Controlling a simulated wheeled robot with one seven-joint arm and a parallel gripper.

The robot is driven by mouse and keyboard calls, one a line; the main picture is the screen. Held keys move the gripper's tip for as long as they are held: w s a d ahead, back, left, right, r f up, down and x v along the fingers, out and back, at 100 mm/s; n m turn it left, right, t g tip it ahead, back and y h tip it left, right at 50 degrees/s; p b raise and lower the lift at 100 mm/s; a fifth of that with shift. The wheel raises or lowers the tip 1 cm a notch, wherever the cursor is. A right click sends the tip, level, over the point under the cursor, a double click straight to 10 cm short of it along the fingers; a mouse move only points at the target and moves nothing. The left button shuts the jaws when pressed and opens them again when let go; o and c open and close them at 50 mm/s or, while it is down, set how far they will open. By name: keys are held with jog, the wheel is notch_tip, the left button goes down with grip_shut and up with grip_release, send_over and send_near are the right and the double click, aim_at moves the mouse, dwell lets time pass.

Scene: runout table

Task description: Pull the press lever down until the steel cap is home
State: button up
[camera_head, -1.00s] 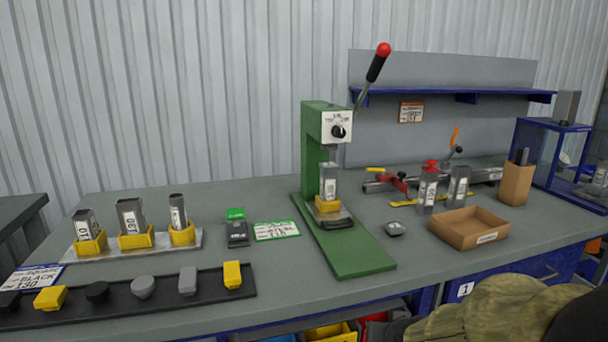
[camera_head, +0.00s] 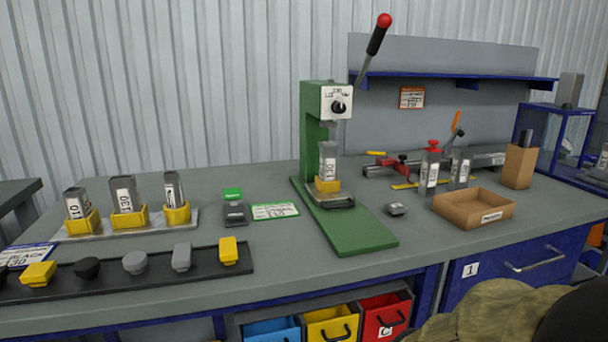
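The green press (camera_head: 315,128) stands at the middle of the grey table. Its lever (camera_head: 373,48), with a black grip and a red ball end, points up and to the right. A grey steel tube (camera_head: 328,161) with a label stands upright in a yellow holder (camera_head: 327,186) on the press base, under the ram. The steel cap cannot be made out clearly at the tube's top. My gripper is not in view.
A labelled cardboard tray (camera_head: 473,210), a small grey piece (camera_head: 396,209) and labelled tubes (camera_head: 430,170) stand right of the press. Left are tubes in yellow holders (camera_head: 130,218) and a black strip of caps (camera_head: 120,275). A khaki and black shape (camera_head: 490,315) fills the lower right corner.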

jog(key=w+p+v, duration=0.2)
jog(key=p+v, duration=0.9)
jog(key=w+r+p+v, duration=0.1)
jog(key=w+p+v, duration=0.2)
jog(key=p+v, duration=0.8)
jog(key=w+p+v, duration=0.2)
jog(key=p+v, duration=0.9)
jog(key=p, duration=0.2)
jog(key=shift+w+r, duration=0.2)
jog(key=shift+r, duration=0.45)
